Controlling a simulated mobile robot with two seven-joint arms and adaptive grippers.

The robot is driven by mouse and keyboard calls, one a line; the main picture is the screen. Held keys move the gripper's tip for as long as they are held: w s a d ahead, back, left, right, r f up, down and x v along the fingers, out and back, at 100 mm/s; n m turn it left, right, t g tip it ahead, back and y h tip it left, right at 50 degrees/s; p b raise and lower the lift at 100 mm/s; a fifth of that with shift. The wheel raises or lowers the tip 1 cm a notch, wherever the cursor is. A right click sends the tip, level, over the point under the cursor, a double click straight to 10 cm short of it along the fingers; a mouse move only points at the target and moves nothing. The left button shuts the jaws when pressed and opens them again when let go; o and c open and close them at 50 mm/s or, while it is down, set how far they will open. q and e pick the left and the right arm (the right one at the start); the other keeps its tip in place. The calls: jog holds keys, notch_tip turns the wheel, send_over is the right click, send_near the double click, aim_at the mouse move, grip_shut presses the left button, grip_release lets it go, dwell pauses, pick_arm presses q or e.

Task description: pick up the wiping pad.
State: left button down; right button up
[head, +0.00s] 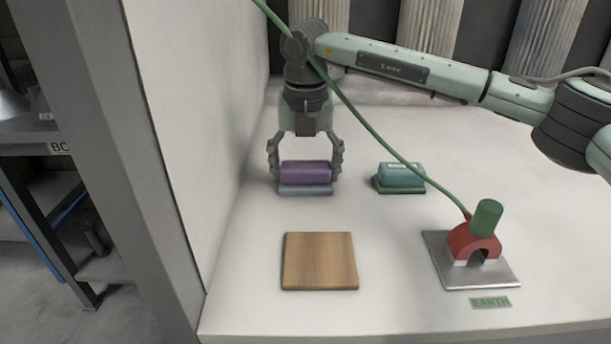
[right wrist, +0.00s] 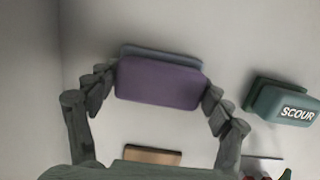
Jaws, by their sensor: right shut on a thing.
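The wiping pad (head: 306,174) has a purple grip block on a blue-grey base and is at the back left of the white counter, near the left wall. My right gripper (head: 306,165) comes down over it from above, with one finger at each end of the purple block. In the right wrist view the pad (right wrist: 160,83) lies between the fingers, which touch its ends; the gripper is shut on it. The pad looks level and at or close to the counter; I cannot tell if there is a gap. My left gripper is not in view.
A teal pad (head: 401,176), marked SCOUR in the right wrist view (right wrist: 285,104), lies to the right. A wooden board (head: 319,262) lies in front. A red magnet clamp (head: 469,243) with a green cable stands on a metal plate (head: 440,258) by an EARTH label (head: 490,302).

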aim_at(305, 163)
jog(key=c, duration=0.3)
jog(key=shift+r, duration=0.3)
notch_tip(305, 163, up, 4)
jog(key=shift+f+b, duration=0.15)
jog(key=shift+b, duration=0.2)
pick_arm(q)
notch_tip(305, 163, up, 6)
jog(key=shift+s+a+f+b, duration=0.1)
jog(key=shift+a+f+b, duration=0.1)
jog(key=shift+b, duration=0.65)
pick_arm(e)
jog(key=s+r, duration=0.2)
jog(key=s, duration=0.2)
jog(key=s+r, duration=0.2)
jog(key=s, duration=0.1)
jog(key=s+d+r, duration=0.1)
jog(key=s+r, duration=0.1)
jog(key=s, duration=0.2)
jog(key=shift+s+d+r, duration=0.1)
jog(key=shift+s+r, duration=0.2)
jog(key=shift+r, duration=0.05)
jog(key=o, duration=0.4)
jog(key=shift+c, duration=1.2)
